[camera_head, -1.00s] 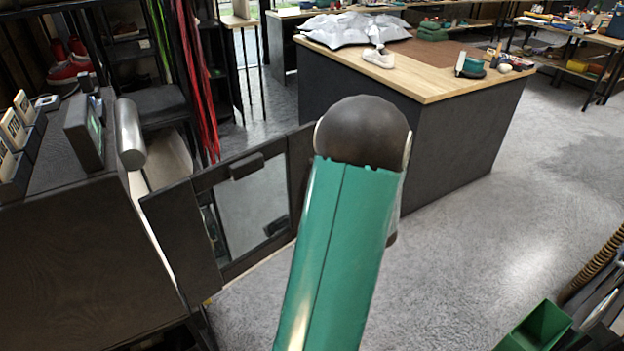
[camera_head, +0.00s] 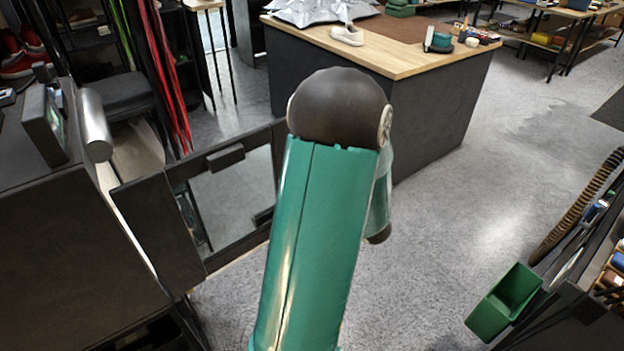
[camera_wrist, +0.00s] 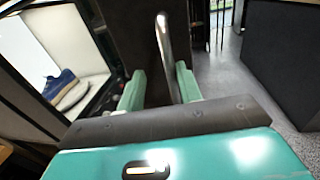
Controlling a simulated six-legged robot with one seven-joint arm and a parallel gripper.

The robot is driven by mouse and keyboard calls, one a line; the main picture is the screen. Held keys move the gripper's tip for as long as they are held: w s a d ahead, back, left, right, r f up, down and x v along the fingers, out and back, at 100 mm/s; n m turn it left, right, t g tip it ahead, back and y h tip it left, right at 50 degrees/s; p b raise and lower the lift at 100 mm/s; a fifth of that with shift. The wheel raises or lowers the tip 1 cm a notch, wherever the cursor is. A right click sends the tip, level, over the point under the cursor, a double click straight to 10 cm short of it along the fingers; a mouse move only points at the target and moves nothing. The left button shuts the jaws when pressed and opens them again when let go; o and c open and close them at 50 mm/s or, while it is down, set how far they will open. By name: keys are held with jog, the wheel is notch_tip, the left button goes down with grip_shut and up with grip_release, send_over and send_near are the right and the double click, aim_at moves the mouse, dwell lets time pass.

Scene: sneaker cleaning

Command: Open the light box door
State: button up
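The light box (camera_head: 70,250) is the large dark cabinet at the left in the head view. Its dark door (camera_head: 157,225) with a window stands swung out to the right, and a bright strip of the interior shows at the box edge. In the wrist view, the white interior (camera_wrist: 40,45) shows at the left with a blue sneaker (camera_wrist: 66,88) inside. My gripper (camera_wrist: 160,88) has its two green fingers apart, with the metal door handle (camera_wrist: 162,45) upright between them. The handle looks nearer the right finger; contact cannot be told. My arm hides the gripper in the head view.
A wood-topped counter (camera_head: 430,58) with a white shoe (camera_head: 347,35) stands behind the door. A green bin (camera_head: 505,300) and a rack are at the lower right. Grey floor (camera_head: 450,190) is clear between them.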

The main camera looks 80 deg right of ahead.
jog(key=shift+s+d, duration=0.1)
jog(key=shift+s, duration=0.1)
jog(key=shift+s, duration=0.1)
jog(key=v, duration=1.3)
jog(key=shift+s+a, duration=0.2)
jog(key=shift+a, duration=0.1)
jog(key=shift+w, duration=0.1)
